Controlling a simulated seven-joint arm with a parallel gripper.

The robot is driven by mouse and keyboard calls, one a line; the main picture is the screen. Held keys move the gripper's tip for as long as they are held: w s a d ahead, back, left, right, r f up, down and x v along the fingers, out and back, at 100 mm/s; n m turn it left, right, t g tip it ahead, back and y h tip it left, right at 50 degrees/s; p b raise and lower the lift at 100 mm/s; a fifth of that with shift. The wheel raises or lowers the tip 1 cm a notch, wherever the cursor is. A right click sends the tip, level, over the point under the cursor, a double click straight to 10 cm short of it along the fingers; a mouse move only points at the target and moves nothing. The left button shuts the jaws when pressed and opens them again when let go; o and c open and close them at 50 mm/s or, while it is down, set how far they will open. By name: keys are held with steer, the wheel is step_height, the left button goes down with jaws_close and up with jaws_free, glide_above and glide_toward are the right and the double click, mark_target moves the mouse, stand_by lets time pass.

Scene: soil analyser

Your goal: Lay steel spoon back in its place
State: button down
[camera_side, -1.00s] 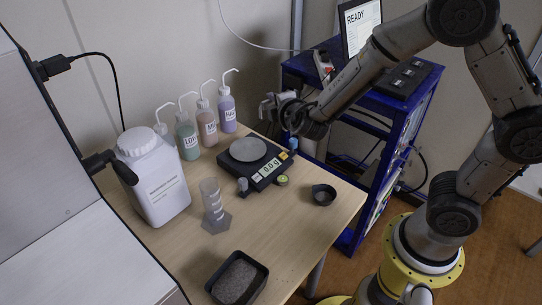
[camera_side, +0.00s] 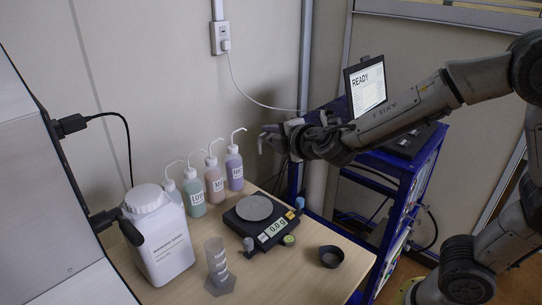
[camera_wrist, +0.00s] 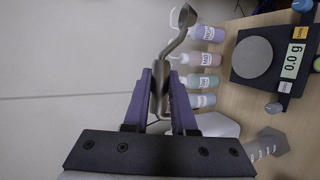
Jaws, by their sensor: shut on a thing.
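The steel spoon (camera_wrist: 171,45) is in my gripper (camera_wrist: 161,76) in the wrist view. The purple fingers are shut on its handle, and the bowl end points out beyond the fingertips. In the side view my gripper (camera_side: 272,138) hangs in the air, above and to the right of the wash bottles. The spoon is too small there to make out clearly. I cannot tell which spot is the spoon's place.
Several wash bottles (camera_side: 214,186) stand along the wall beside a white jug (camera_side: 158,240). A balance (camera_side: 266,226) reading 0.0 g, a graduated cylinder (camera_side: 217,263) and a small dark dish (camera_side: 331,256) are on the wooden table. A blue rack (camera_side: 395,190) stands to the right.

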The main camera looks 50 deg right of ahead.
steer(key=s+d+f+m+g+h, duration=0.8)
steer(key=s+d+m+g+h, duration=0.3)
steer(key=s+d, duration=0.25)
steer(key=s+a+f+m+g+y, duration=0.25)
steer(key=s+m+g+y, duration=0.25)
steer(key=s+m+g, duration=0.35)
steer(key=s+a+f+m+g+y, duration=0.1)
steer(key=s+f+m+g+y, duration=0.35)
steer(key=s+m+g, duration=0.4)
steer(key=s+a+m+t+y, duration=0.1)
steer(key=s+a+m+y, duration=0.2)
steer(key=a+m+y, duration=0.85)
step_height(320, 180, up, 14)
steer(key=m+t+y, duration=0.8)
steer(key=m+t, duration=0.8)
steer(key=t, duration=0.5)
glide_above(304, 301)
steer(key=shift+y, duration=0.5)
step_height(304, 301, down, 32)
steer(key=shift+a+r, duration=0.1)
steer(key=shift+f, duration=0.6)
